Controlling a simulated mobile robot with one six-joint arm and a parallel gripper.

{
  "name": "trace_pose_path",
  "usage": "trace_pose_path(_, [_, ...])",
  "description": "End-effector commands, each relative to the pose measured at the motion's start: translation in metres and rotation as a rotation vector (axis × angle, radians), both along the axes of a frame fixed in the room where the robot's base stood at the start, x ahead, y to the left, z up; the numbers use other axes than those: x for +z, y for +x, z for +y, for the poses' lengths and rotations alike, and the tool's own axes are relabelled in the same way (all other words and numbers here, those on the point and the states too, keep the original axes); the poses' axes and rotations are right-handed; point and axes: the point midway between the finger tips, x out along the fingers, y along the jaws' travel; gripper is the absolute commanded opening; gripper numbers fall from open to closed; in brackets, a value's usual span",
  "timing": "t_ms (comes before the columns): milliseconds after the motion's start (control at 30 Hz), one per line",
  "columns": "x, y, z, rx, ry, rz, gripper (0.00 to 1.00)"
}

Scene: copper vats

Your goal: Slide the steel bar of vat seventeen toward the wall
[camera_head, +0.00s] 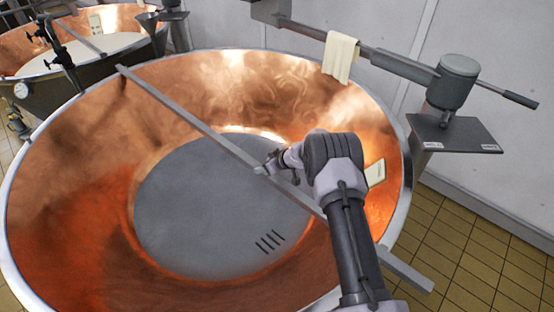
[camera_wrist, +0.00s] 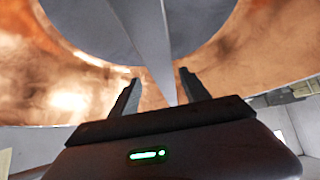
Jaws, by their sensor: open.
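A large copper vat (camera_head: 75,215) with a steel rim fills the head view. The long flat steel bar (camera_head: 190,118) lies across it, from the far left rim to past the near right rim. My gripper (camera_head: 264,170) is at the bar around its middle, over the vat. In the wrist view my gripper (camera_wrist: 158,92) has its two fingers apart, and the bar (camera_wrist: 150,40) shows between them, with a gap on each side. It is not held. My arm hides part of the bar's right half. I cannot read a vat number.
A second copper vat (camera_head: 110,20) stands at the upper left. Along the wall (camera_head: 480,40) runs a rail with a cream cloth (camera_head: 341,57), a grey motor (camera_head: 456,80) and a dark plate (camera_head: 455,133). A pale card (camera_head: 375,172) is on the vat's inner wall. Tiled floor (camera_head: 470,240) shows at right.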

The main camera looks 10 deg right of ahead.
Motion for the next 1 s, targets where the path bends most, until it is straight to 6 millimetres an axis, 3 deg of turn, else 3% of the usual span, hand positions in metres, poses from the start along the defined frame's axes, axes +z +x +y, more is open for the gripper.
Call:
trace_pose_path(33, [0.015, -0.007, -0.006, -0.004, 0.001, 0.0, 0.55])
trace_pose_path(200, [0.045, -0.032, -0.025, -0.004, 0.0, 0.0, 0.55])
trace_pose_path(500, [0.088, -0.069, -0.051, -0.003, -0.001, -0.002, 0.55])
trace_pose_path(1000, [0.095, -0.076, -0.056, -0.002, 0.0, -0.001, 0.55])
